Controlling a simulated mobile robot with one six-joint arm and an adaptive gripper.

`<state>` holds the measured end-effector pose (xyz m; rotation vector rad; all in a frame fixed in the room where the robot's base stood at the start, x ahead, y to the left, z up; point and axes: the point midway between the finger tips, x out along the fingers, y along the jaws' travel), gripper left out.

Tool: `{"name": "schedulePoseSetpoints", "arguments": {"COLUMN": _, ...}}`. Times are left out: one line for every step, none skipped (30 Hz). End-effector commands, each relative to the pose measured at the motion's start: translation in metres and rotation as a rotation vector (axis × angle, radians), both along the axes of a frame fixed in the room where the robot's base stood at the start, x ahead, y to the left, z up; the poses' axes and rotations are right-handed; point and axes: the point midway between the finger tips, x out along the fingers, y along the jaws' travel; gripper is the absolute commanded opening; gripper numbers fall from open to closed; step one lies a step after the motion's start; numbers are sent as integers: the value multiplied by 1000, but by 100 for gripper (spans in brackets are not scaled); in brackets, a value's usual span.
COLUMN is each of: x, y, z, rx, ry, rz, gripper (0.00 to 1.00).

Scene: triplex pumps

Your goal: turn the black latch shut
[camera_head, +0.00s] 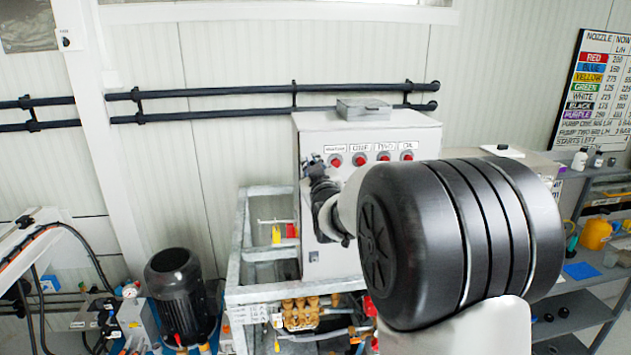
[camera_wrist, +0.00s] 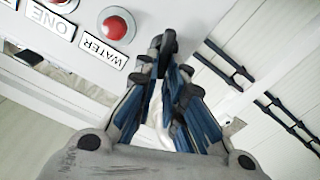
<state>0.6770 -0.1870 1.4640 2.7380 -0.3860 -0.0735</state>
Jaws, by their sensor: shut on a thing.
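My gripper (camera_head: 311,163) reaches the upper left edge of the pale control cabinet (camera_head: 312,255). In the wrist view my gripper's fingertips (camera_wrist: 160,48) are close together beside the cabinet face and its WATER label. The fingers are shut on a small dark piece between the tips, which fits the black latch. The fingertips hide most of it, so its angle cannot be told. My arm blocks the right part of the cabinet front in the head view.
Red buttons (camera_head: 359,160) line the cabinet's upper front, and a grey box (camera_head: 363,109) sits on top. Black pipes (camera_head: 215,92) run along the wall behind. A metal frame (camera_head: 237,262) and a black motor (camera_head: 176,290) stand at lower left. A shelf (camera_head: 590,285) is at right.

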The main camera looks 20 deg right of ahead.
Motion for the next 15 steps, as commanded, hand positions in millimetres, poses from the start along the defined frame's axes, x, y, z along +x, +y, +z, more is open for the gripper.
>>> {"name": "schedulePoseSetpoints", "arguments": {"x": 0, "y": 1, "z": -5, "rx": -42, "ry": 7, "rz": 1, "gripper": 0}}
{"name": "schedulePoseSetpoints", "arguments": {"x": 0, "y": 2, "z": -5, "rx": -69, "ry": 16, "rz": 1, "gripper": 0}}
{"name": "schedulePoseSetpoints", "arguments": {"x": 1, "y": 3, "z": -5, "rx": -106, "ry": 26, "rz": 1, "gripper": 0}}
{"name": "schedulePoseSetpoints", "arguments": {"x": 1, "y": 3, "z": -6, "rx": -134, "ry": 34, "rz": 0, "gripper": 0}}
{"name": "schedulePoseSetpoints", "arguments": {"x": 1, "y": 4, "z": -6, "rx": -160, "ry": 43, "rz": 0, "gripper": 0}}
{"name": "schedulePoseSetpoints", "arguments": {"x": 1, "y": 4, "z": -6, "rx": -197, "ry": 52, "rz": 0, "gripper": 0}}
{"name": "schedulePoseSetpoints", "arguments": {"x": 1, "y": 5, "z": -6, "rx": -224, "ry": 61, "rz": 0, "gripper": 0}}
{"name": "schedulePoseSetpoints", "arguments": {"x": 1, "y": 5, "z": -7, "rx": -252, "ry": 69, "rz": 0, "gripper": 0}}
{"name": "schedulePoseSetpoints", "arguments": {"x": 2, "y": 6, "z": -7, "rx": -287, "ry": 79, "rz": 0, "gripper": 0}}
{"name": "schedulePoseSetpoints", "arguments": {"x": 2, "y": 6, "z": -8, "rx": -315, "ry": 89, "rz": 1, "gripper": 0}}
{"name": "schedulePoseSetpoints", "arguments": {"x": 2, "y": 6, "z": -8, "rx": -343, "ry": 97, "rz": 1, "gripper": 0}}
{"name": "schedulePoseSetpoints", "arguments": {"x": 2, "y": 7, "z": -8, "rx": -379, "ry": 106, "rz": 0, "gripper": 0}}
{"name": "schedulePoseSetpoints", "arguments": {"x": 2, "y": 7, "z": -8, "rx": -406, "ry": 114, "rz": 0, "gripper": 0}}
{"name": "schedulePoseSetpoints", "arguments": {"x": 2, "y": 8, "z": -9, "rx": -433, "ry": 122, "rz": 0, "gripper": 0}}
{"name": "schedulePoseSetpoints", "arguments": {"x": 2, "y": 8, "z": -9, "rx": -471, "ry": 133, "rz": 0, "gripper": 0}}
